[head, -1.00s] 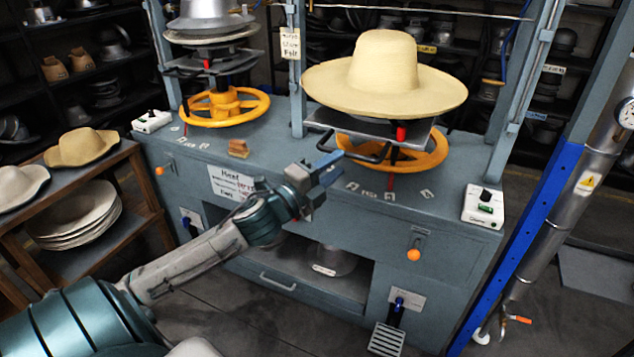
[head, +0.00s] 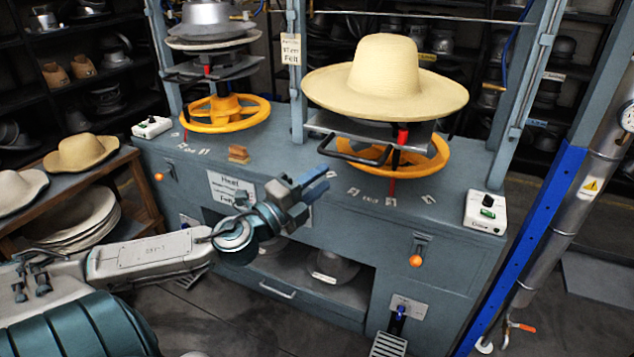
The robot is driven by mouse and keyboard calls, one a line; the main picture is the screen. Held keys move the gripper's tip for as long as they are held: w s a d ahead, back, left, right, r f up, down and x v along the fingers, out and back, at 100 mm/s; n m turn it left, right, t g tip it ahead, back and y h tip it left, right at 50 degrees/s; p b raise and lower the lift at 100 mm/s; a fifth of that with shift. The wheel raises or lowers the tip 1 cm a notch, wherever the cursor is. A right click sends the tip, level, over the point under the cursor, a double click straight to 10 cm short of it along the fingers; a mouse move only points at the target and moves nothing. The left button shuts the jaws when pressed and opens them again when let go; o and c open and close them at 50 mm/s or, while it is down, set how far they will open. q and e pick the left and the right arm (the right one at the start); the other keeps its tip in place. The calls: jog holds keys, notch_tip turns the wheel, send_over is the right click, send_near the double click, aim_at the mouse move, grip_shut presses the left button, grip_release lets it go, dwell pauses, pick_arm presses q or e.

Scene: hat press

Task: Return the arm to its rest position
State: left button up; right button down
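My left gripper (head: 312,182) is in front of the press cabinet, below and left of the right press. Its two blue-grey fingers point up and to the right, with nothing seen between them. They look slightly apart, but the gap is small in this view. My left arm comes in from the lower left. The gripper is apart from the black handle (head: 352,153) of the right press. A straw-coloured hat (head: 386,80) sits on the right press, brim level. My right gripper is not in view.
The grey-blue press cabinet (head: 385,262) fills the middle, with an orange handwheel (head: 436,152) and a control box (head: 485,212). A wooden shelf (head: 122,160) with hats stands at the left. A blue post (head: 528,250) rises at the right. Open floor lies in front.

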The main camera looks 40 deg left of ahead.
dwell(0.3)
